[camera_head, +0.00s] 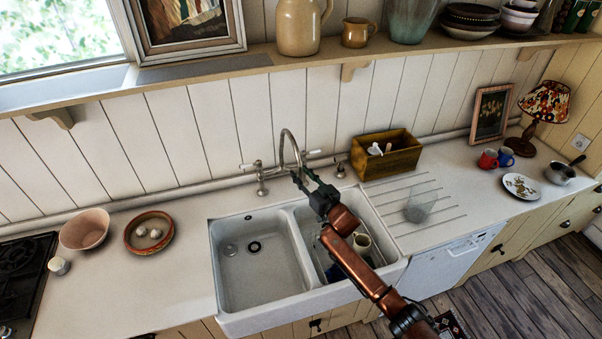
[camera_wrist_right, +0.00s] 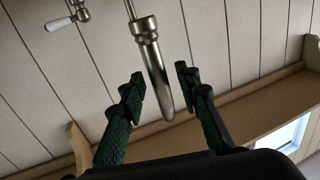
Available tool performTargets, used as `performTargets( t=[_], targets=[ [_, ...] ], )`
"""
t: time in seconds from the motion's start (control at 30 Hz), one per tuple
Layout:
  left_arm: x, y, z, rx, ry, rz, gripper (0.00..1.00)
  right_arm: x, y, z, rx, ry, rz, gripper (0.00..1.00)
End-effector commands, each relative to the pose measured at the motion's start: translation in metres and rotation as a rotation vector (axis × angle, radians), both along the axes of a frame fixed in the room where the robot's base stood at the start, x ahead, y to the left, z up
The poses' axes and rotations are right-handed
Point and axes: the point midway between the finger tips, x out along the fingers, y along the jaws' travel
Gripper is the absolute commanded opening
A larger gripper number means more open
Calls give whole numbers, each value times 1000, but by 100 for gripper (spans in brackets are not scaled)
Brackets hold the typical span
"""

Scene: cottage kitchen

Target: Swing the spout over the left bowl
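The metal spout (camera_head: 284,142) rises from the tap behind the sink and arches over to the front right, its end close to my right gripper (camera_head: 304,174). In the right wrist view the spout (camera_wrist_right: 152,62) hangs between the fingers of my right gripper (camera_wrist_right: 160,75). The fingers are open, with a visible gap on each side of it. The left bowl (camera_head: 232,270) of the white sink is empty, with a dark drain. The right bowl (camera_head: 312,238) holds a mug and other dishes, partly hidden by my right arm. My left gripper is out of view.
Tap handles (camera_head: 261,180) stand beside the spout. A wooden box (camera_head: 400,160) is at the right behind the ribbed drainboard, where a glass (camera_head: 418,212) stands. A pink bowl (camera_head: 85,232) and a shallow dish (camera_head: 134,246) are at the left. A shelf (camera_head: 260,65) runs above.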

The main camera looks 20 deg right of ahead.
Motion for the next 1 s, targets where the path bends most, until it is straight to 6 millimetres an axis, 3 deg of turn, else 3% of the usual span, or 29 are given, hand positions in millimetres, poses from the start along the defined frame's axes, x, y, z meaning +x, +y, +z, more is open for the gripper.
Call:
performTargets(
  t=[0.37, 0.8, 1.0],
  targets=[
    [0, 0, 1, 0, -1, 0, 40, 7, 3, -1, 0, 1, 0, 30],
    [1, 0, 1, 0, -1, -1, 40, 7, 2, -1, 0, 1, 0, 1],
    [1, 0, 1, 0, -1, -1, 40, 7, 2, -1, 0, 1, 0, 0]
  ],
)
